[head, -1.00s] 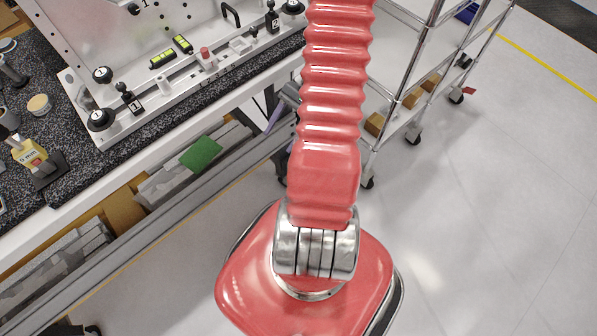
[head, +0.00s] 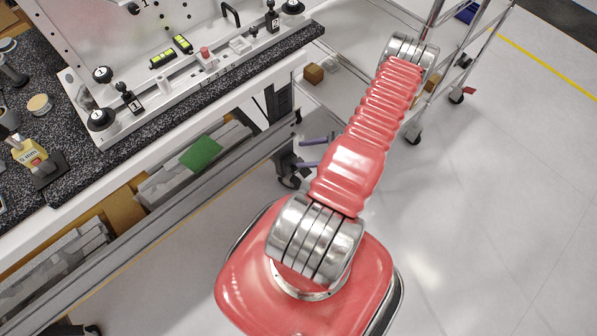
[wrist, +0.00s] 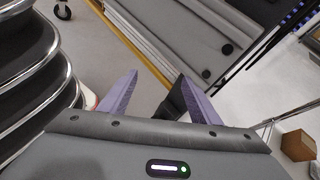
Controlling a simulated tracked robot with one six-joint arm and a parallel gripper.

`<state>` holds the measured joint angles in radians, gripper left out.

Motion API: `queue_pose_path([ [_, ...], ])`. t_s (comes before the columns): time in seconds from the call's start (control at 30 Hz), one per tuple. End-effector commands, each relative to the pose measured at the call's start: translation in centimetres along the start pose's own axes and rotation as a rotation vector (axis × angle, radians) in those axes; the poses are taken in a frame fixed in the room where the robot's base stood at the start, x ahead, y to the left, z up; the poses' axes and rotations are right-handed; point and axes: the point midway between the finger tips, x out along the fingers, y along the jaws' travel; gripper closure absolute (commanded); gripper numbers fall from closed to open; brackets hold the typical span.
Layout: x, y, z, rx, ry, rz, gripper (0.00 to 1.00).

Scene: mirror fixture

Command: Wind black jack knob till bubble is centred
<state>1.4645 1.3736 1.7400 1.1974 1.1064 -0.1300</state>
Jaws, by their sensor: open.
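The pale mirror fixture (head: 150,118) stands on the dark speckled bench at upper left in the head view. Black round knobs sit on it: one at its near left corner (head: 101,119), one just above (head: 102,74) and one at the far right end (head: 293,6). My gripper's purple fingers (head: 315,152) show beside the bench, low and apart from the fixture. In the wrist view my gripper (wrist: 158,75) is open and empty; no knob shows there.
The bench edge (head: 190,130) lies between my gripper and the fixture. A wire trolley (head: 440,60) stands to the right. Black numbered handles (head: 130,98) (head: 272,18) and a red button (head: 205,53) rise from the fixture. Open floor lies at right.

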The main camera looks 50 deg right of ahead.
Motion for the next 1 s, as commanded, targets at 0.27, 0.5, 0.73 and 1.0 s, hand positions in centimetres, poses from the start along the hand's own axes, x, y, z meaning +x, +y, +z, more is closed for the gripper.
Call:
queue_pose_path([
  [0.27,0.7,1.7,-7.4,0.194,-0.033,-0.223,0.43],
  [0.5,1.5,4.1,-13.5,0.353,-0.049,-0.418,0.43],
  [0.73,2.3,6.4,-17.9,0.471,-0.054,-0.568,0.43],
  [1.0,2.5,7.0,-19.0,0.502,-0.053,-0.611,0.43],
])
